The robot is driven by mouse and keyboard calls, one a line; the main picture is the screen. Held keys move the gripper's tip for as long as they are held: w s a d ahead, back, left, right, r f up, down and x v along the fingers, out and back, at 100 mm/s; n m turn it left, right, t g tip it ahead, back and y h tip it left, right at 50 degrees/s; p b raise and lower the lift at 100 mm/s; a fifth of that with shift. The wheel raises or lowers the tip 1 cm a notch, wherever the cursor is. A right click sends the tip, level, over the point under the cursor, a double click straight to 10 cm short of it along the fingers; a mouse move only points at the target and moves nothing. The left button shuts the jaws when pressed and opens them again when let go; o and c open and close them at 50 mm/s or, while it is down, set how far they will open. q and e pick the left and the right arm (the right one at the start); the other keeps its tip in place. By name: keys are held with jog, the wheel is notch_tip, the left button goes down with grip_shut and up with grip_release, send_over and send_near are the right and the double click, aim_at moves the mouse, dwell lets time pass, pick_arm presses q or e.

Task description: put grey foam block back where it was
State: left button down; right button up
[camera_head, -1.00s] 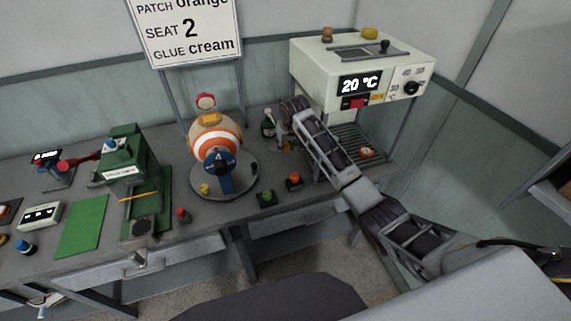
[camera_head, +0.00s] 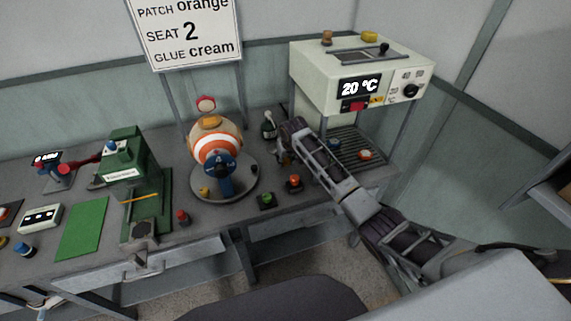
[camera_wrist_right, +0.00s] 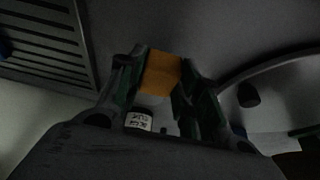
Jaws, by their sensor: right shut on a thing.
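My right gripper (camera_head: 281,156) is low over the bench, between the round turntable and the white heater cabinet. Its fingertips are mostly hidden by my arm in the head view. In the right wrist view the fingers (camera_wrist_right: 163,62) are shut on an orange block (camera_wrist_right: 161,75), which looks orange in this dim light, not grey. I cannot make out a grey foam block in either view. My left gripper is not in view.
The turntable (camera_head: 240,188) holds an orange-and-white striped ball (camera_head: 214,140). A dark bottle (camera_head: 269,126) stands behind my gripper. The cabinet (camera_head: 320,75) has a slatted shelf (camera_head: 372,140).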

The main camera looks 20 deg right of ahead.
aim_at(286, 161)
jog(key=shift+f, duration=1.45)
jog(key=shift+f, duration=0.15)
jog(key=o, duration=0.9)
jog(key=shift+r, duration=0.25)
jog(key=v, duration=1.1)
jog(key=shift+s+r, duration=0.25)
jog(key=shift+r, duration=0.1)
